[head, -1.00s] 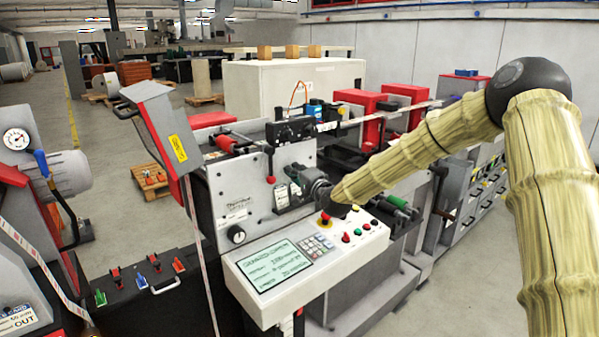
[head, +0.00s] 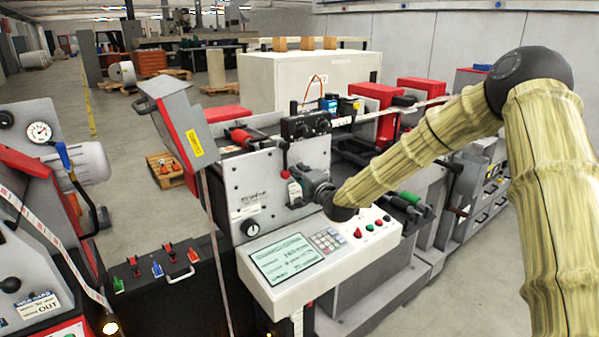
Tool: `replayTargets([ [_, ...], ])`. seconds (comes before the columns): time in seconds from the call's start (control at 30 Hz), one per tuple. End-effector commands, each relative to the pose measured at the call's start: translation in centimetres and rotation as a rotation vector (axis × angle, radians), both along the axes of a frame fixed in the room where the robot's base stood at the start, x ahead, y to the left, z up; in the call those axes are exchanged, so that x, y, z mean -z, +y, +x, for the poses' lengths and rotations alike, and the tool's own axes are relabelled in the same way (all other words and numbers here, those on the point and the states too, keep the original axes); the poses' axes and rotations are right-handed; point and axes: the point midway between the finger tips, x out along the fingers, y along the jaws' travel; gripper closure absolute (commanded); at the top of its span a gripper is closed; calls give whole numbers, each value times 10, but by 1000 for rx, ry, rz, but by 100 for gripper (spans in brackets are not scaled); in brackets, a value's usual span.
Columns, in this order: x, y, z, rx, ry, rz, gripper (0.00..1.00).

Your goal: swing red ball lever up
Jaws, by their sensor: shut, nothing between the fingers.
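The red ball lever (head: 285,173) hangs down from the black control box on the grey front plate, with its red ball at the lower end. My gripper (head: 299,194) is shut and empty, just right of and below the ball, close to the plate. I cannot tell whether its fingertips touch the lever or the plate. The dark wrist joint covers part of the panel behind it.
The control console (head: 285,265) with screen and buttons sits just below my gripper. The black control box (head: 305,126) is above. A tilted grey-and-red guard (head: 180,120) stands to the left. Open floor lies at the right front.

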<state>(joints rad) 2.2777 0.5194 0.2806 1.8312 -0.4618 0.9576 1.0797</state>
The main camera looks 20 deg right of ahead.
Motion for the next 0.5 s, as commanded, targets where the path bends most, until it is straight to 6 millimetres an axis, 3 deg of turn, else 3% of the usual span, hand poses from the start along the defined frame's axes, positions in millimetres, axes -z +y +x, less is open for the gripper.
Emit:
replayTargets([
  [0.5,5,8,-3,-1,32,87,100],
])
